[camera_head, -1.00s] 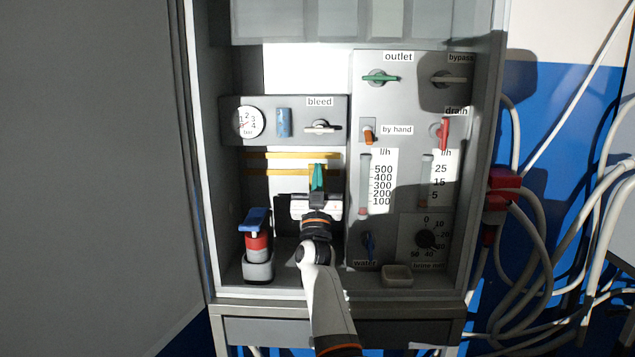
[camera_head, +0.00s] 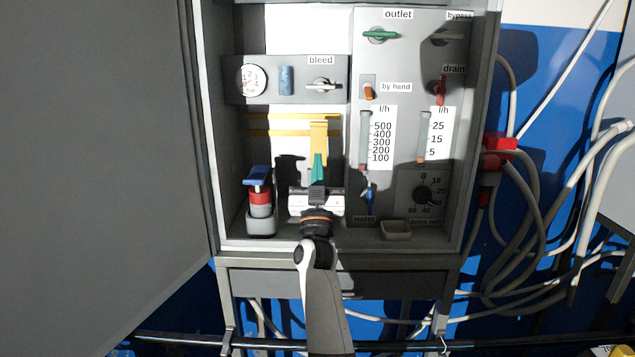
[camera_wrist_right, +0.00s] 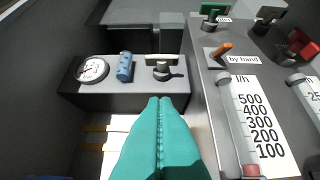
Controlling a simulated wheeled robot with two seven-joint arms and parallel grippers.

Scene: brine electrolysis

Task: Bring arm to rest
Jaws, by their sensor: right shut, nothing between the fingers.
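My right gripper (camera_head: 318,168) is in front of the open cabinet's lower part, its arm coming up from the bottom of the head view. Its green fingers are together with nothing between them; they also show large in the right wrist view (camera_wrist_right: 160,125), pointing toward the bleed panel. The gripper hides part of the cabinet's floor and back wall. My left gripper does not show in either view.
A gauge (camera_head: 252,80) is at left. A red-and-blue bottle (camera_head: 259,195) stands on the cabinet floor, left of my gripper. White hoses (camera_head: 530,250) hang at right. A large grey door (camera_head: 95,150) fills the left.

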